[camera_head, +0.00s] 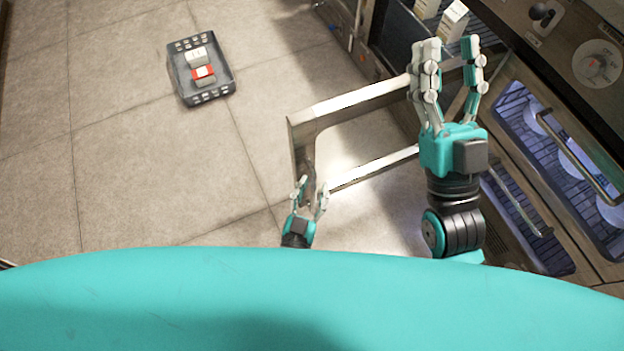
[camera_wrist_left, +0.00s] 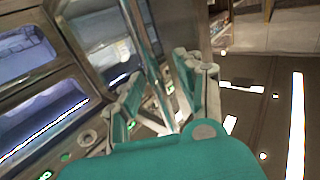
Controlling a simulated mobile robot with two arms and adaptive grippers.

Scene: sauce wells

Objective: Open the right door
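A pale metal frame (camera_head: 298,135), which looks like a door standing out from the unit, reaches left over the floor in the head view. My left gripper (camera_head: 311,188) is at the lower end of its left edge. In the left wrist view a shiny upright metal bar (camera_wrist_left: 143,40) runs down between the spread fingers of my left gripper (camera_wrist_left: 160,92); whether they touch it I cannot tell. My right gripper (camera_head: 450,60) is open, fingers apart and nothing seen between them, by the unit's front. It overlaps the frame's right end in the head view.
A dark crate (camera_head: 176,75) with red and white items stands on the tiled floor at upper left. White boxes (camera_head: 453,20) sit near the right gripper.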

